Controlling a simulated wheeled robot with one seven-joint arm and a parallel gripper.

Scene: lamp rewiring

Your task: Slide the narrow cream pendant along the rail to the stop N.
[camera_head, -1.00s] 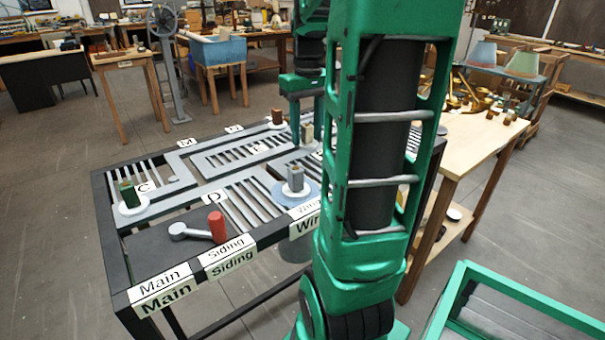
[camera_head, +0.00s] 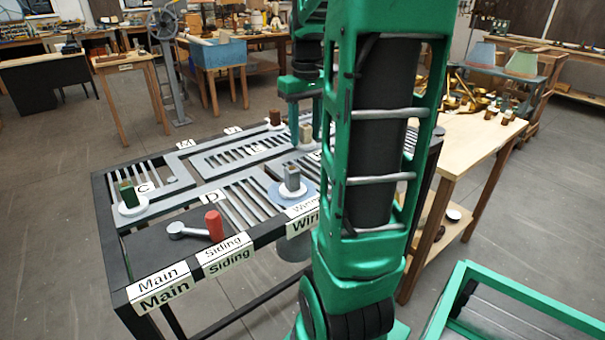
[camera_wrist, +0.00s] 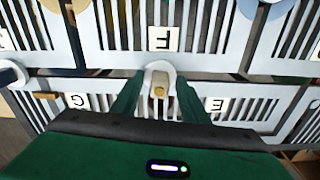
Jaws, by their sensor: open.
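The narrow cream pendant (camera_head: 305,131) stands upright on the rail table, toward its far right side, partly behind my arm. In the wrist view the pendant (camera_wrist: 158,76) shows from above, pale with a small gold-brown spot. My gripper (camera_head: 305,138) is over it, with one finger on each side. In the wrist view my gripper (camera_wrist: 159,98) is open, its fingers apart around the pendant with no clear contact. A small white label (camera_head: 233,130) lies at the far edge; its letter is too small to read, so I cannot pick out stop N.
A green block (camera_head: 128,194) on a white disc stands at the left. A grey block (camera_head: 292,179) stands on a disc near the front, beside a red handle (camera_head: 214,225). A brown block (camera_head: 275,117) stands at the far edge. A wooden bench (camera_head: 475,135) adjoins at the right.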

